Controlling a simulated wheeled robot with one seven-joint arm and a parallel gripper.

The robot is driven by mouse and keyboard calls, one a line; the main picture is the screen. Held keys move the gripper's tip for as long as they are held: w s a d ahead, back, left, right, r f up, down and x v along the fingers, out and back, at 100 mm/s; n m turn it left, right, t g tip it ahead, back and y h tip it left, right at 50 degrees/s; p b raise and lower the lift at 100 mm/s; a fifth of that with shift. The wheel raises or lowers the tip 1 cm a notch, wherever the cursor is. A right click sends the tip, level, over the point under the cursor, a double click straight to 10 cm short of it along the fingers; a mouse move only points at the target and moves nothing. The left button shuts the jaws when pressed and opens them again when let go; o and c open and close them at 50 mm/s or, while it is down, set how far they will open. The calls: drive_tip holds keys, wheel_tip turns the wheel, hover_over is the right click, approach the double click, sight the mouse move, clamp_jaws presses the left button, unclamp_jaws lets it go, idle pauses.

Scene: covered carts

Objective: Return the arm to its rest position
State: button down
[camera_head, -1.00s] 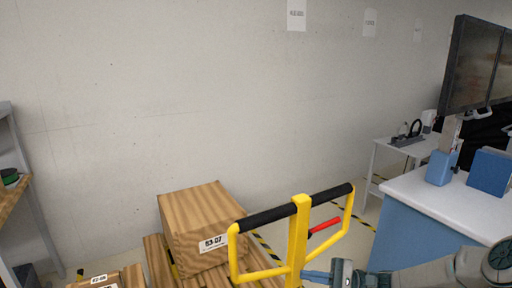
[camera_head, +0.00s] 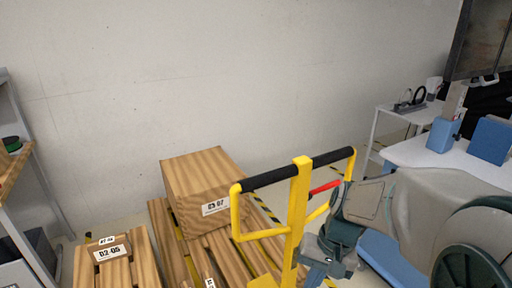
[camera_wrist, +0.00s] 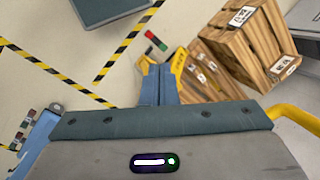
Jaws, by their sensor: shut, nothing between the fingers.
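My arm comes in from the right edge in the head view and bends down at its wrist. My gripper (camera_head: 318,276) points downward just right of the yellow pallet jack handle (camera_head: 297,215), partly cut off by the bottom edge. In the wrist view my gripper (camera_wrist: 160,72) has its blue fingers together with nothing between them. I cannot tell from the head view whether the arm touches the handle.
A wooden box (camera_head: 198,180) stands on slatted wood behind the handle, with a smaller labelled crate (camera_head: 112,252) at left. A blue-sided workbench (camera_head: 395,262) stands close at right. A shelf (camera_head: 15,170) is at far left. Striped floor tape (camera_wrist: 120,45) crosses open floor.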

drive_tip(key=s+d+r+n+t+h, duration=0.2)
drive_tip(key=s+d+r+t+h, duration=0.1)
drive_tip(key=r, duration=0.3)
drive_tip(key=shift+s+n+t, duration=0.3)
drive_tip(key=shift+s+t, duration=0.5)
